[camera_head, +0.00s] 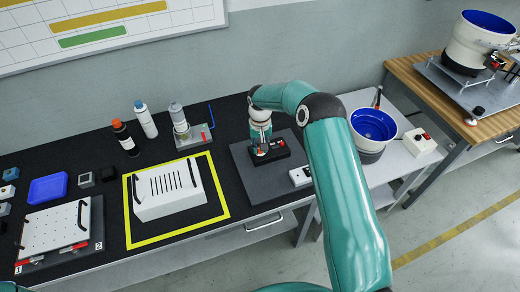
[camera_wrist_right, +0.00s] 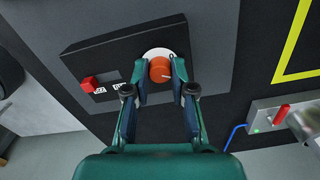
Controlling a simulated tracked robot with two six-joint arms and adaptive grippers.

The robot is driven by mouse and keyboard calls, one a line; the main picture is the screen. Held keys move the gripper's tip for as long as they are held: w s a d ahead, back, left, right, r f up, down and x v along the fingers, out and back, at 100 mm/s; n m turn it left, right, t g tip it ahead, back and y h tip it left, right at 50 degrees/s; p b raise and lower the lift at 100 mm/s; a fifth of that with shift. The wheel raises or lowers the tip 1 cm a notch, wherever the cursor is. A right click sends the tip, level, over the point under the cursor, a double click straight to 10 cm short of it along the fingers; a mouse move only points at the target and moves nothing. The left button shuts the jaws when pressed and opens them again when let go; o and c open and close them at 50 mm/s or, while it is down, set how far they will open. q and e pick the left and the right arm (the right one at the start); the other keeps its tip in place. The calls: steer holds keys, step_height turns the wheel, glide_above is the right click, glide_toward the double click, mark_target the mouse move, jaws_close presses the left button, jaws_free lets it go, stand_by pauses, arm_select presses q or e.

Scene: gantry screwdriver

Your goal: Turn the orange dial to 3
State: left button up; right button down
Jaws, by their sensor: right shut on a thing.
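The orange dial (camera_wrist_right: 160,69) sits on a white round plate on a black control box (camera_wrist_right: 115,65). My right gripper (camera_wrist_right: 159,75) is shut on the dial, with one finger on each side of it. In the head view my right gripper (camera_head: 261,144) reaches down onto the control box (camera_head: 275,152), and only a bit of orange shows there. The dial's markings and the number it points to cannot be read. My left gripper is not in view.
A red switch (camera_wrist_right: 88,84) is on the same box. A white slotted box (camera_head: 165,195) stands inside a yellow outline to the left. Bottles (camera_head: 124,138) stand behind it. A blue bowl feeder (camera_head: 373,125) is to the right.

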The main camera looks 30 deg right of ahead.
steer(key=m+b, duration=0.3)
steer(key=shift+f+b, duration=0.25)
steer(key=shift+b, duration=0.05)
steer(key=m+b, duration=0.3)
steer(key=m, duration=0.2)
steer(key=shift+r, duration=0.1)
steer(key=m+b, duration=0.2)
steer(key=m, duration=0.2)
steer(key=shift+r, duration=0.1)
steer(key=m+b, duration=0.1)
steer(key=m, duration=0.4)
steer(key=shift+r+b, duration=0.1)
steer(key=shift+b, duration=0.2)
steer(key=c, duration=1)
jaws_free()
